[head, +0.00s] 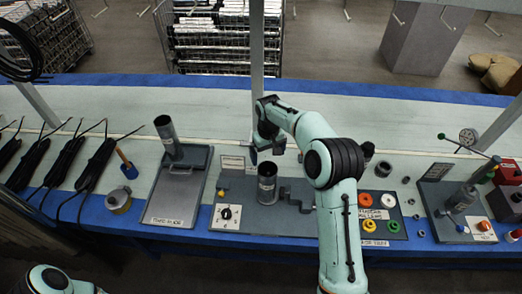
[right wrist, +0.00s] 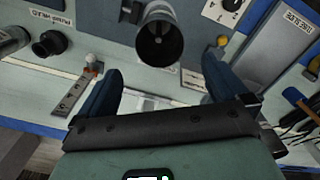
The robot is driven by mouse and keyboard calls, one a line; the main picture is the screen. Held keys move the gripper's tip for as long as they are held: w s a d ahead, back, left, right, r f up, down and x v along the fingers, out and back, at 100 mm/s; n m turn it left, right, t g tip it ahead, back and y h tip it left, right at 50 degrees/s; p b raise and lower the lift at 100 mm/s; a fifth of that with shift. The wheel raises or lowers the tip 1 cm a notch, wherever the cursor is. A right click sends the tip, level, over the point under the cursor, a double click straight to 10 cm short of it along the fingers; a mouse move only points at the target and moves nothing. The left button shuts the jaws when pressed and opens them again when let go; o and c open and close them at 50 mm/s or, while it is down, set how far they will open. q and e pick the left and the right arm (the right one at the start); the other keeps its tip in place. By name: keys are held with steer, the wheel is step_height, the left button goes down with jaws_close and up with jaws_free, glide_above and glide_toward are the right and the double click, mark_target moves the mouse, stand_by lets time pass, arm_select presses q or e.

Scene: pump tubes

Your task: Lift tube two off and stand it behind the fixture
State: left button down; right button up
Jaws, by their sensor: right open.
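A grey tube (head: 267,188) with a dark open top stands upright on the middle grey fixture (head: 295,218); which number it bears I cannot read. In the right wrist view the tube (right wrist: 160,45) shows its open mouth, ahead of and between the spread fingers, touching neither. My right gripper (head: 268,150) is open and empty, just behind the tube in the head view; its blue fingers also show in the right wrist view (right wrist: 158,72). Only a link of my left arm shows at the lower left; its gripper is out of view.
Another grey tube (head: 168,137) stands on the left board (head: 178,205). A third tube (head: 463,198) is at the right fixture. Coloured rings (head: 365,200) lie on a panel. A black ring (right wrist: 48,43) shows in the wrist view. The bench strip (head: 215,110) behind the fixtures is mostly clear.

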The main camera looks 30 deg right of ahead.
mark_target(267, 163)
arm_select(q)
steer(key=shift+s+f, duration=0.25)
arm_select(e)
step_height(267, 163, down, 12)
steer(key=shift+f, duration=0.2)
steer(key=c, duration=1.1)
arm_select(q)
steer(key=shift+w+r, duration=0.25)
arm_select(e)
steer(key=shift+r, duration=0.7)
steer(key=shift+r+p, duration=0.75)
steer(key=shift+r, duration=3.35)
arm_select(q)
steer(key=shift+w+r, duration=1.15)
steer(key=shift+w, duration=0.25)
arm_select(e)
steer(key=shift+r, duration=5.45)
